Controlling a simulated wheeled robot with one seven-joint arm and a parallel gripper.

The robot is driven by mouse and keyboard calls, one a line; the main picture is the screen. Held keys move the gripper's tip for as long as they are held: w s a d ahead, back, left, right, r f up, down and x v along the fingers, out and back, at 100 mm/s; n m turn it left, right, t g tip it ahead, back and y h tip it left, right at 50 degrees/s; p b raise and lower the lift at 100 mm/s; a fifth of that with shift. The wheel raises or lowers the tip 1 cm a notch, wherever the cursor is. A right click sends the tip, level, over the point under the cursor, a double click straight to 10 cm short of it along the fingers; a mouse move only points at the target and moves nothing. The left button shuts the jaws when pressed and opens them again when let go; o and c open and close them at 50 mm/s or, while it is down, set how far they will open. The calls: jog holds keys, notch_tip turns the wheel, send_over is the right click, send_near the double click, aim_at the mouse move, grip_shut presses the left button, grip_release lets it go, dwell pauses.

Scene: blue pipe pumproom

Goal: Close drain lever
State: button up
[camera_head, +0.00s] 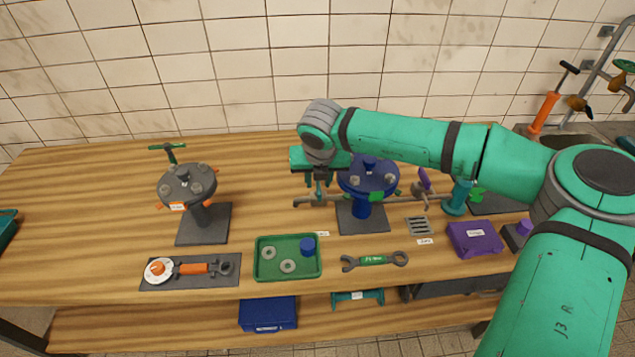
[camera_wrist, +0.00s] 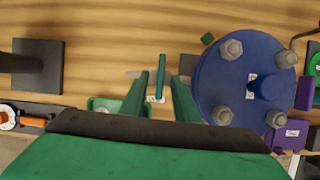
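The drain pipe (camera_head: 303,203) runs left from under the blue flanged unit (camera_head: 366,182). In the wrist view a thin green lever (camera_wrist: 161,75) stands at this pipe, left of the blue flange (camera_wrist: 246,75); I take it to be the drain lever. My gripper (camera_head: 319,182) points down over the pipe in the head view and hides most of the lever there. In the wrist view its two green fingers are apart, with the lever between and beyond them. Gaps show on both sides of the lever, so I see no grip on it. Whether the fingertips touch it is unclear.
A grey flanged unit (camera_head: 187,184) with a green T-handle (camera_head: 168,149) stands left. In front are a green tray (camera_head: 260,273), a wrench (camera_head: 375,260) and a drain grate (camera_head: 418,226). A purple box (camera_head: 475,239) sits right. The wooden bench's left back is clear.

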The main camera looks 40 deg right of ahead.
jog(key=v, duration=0.8)
jog(key=shift+r, duration=0.3)
